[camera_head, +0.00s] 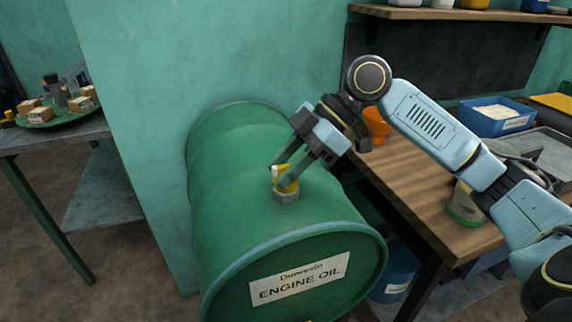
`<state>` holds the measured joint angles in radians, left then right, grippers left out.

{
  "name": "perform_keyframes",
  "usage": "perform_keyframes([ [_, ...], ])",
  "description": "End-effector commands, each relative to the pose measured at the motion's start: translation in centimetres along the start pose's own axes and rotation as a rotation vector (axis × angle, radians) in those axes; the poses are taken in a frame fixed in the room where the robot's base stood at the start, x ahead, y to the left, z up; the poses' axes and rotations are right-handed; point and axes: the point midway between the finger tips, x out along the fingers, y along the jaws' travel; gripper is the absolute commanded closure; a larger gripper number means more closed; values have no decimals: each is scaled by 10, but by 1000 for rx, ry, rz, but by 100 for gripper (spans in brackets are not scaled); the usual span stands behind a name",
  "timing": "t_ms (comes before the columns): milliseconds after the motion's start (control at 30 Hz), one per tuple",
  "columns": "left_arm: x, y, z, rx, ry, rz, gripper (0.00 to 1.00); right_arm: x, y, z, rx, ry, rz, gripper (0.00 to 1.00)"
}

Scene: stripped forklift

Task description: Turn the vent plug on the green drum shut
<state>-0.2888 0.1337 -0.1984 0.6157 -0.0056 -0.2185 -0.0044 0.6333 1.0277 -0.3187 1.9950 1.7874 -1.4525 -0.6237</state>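The green drum (225,205) lies on its side in the middle of the view, its labelled end toward me. My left gripper is not in view.
A wooden workbench (420,215) stands right of the drum, with a blue bin (490,121), an orange cone-like item (376,124) and a green-based can (464,204). A blue drum (395,274) is below. A table (60,135) with small boxes stands left, beyond a teal wall (150,150).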

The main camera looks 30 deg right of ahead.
Motion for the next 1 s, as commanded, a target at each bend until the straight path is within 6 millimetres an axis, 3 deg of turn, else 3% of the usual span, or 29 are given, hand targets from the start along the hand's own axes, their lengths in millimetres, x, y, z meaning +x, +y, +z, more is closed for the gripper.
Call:
perform_keyframes([
  [67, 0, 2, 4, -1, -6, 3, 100, 0, 0, 0, 0, 0, 0, 67],
  [333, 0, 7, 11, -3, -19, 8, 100, 0, 0, 0, 0, 0, -1, 100],
  [667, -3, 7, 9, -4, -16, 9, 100, -1, 0, 0, 15, -1, 14, 100],
  [1000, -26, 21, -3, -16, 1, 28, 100, -2, -2, -1, 147, -4, 145, 100],
])
